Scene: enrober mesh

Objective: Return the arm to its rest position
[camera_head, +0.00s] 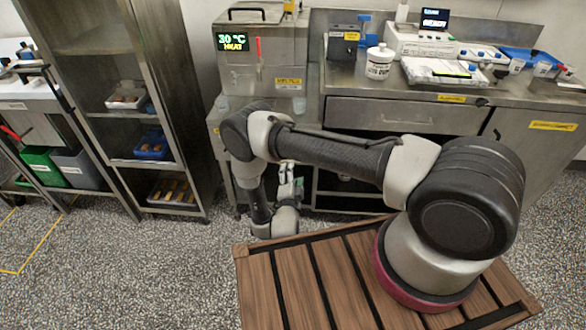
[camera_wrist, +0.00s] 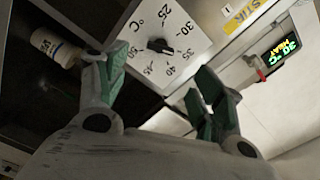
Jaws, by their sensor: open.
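My arm (camera_head: 335,152) reaches left from its base on the wooden-slatted platform and bends down at the elbow. My gripper (camera_head: 290,178) hangs low in front of the steel machine in the head view. In the wrist view my gripper (camera_wrist: 160,95) is open, its two green-padded fingers spread apart with nothing between them. A white temperature dial (camera_wrist: 158,42) with a dark knob lies beyond the fingers, apart from them as far as I can tell. The machine's green display (camera_head: 233,42) reads 30 °C HEAT; it also shows in the wrist view (camera_wrist: 285,50).
A steel bench (camera_head: 400,112) at the right carries a white jar (camera_head: 380,62), an instrument and trays. A steel shelf rack (camera_head: 125,100) stands left of the machine (camera_head: 275,70). Green and grey bins (camera_head: 45,167) sit at far left. The speckled floor (camera_head: 150,270) at front left is clear.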

